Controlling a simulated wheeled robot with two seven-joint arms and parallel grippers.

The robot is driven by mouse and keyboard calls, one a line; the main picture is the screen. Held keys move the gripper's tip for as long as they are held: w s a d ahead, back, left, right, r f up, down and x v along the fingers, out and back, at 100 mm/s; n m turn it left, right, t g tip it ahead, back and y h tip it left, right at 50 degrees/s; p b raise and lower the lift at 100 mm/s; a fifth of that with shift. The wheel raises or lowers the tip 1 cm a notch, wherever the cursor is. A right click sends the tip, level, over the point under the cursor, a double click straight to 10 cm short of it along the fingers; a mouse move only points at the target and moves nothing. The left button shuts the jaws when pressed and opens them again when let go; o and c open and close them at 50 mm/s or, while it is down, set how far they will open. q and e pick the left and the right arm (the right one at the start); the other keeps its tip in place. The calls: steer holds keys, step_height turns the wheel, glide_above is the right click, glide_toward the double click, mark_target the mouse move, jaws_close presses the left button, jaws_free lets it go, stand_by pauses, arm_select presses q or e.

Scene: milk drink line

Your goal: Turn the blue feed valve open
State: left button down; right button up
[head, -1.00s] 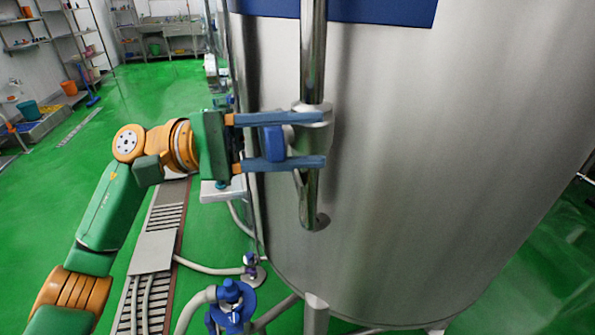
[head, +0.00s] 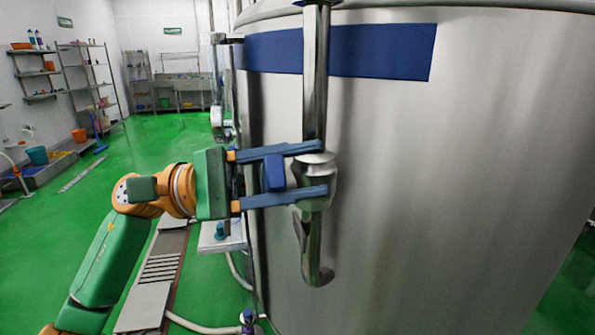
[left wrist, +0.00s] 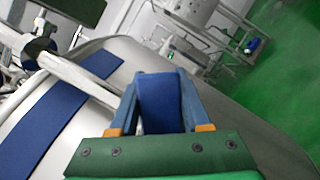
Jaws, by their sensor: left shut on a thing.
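The blue feed valve handle (head: 273,172) is a short blue paddle beside the steel valve body (head: 315,170), on a vertical steel pipe at the tank's front left. My left gripper (head: 321,170) reaches in from the left. Its two blue fingers lie above and below the handle and are shut on it, with the tips reaching to the valve body. In the left wrist view the handle (left wrist: 163,103) fills the space between the fingers. The handle's joint with the valve is partly hidden. My right gripper is not in view.
The large steel tank (head: 430,190) with a blue band (head: 385,50) fills the right side. The pipe's open lower end (head: 317,275) hangs below the valve. Green floor is free at left, with a drain grate (head: 160,265) and shelves (head: 90,80) farther back.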

mark_target(265, 179)
arm_select(q)
steer(key=shift+c, duration=1.8)
jaws_free()
steer(key=shift+d, duration=0.1)
steer(key=shift+a+f, duration=0.15)
steer(key=shift+a, duration=0.1)
steer(key=b+v, duration=0.3)
steer(key=v, duration=0.3)
steer(key=shift+a, duration=0.35)
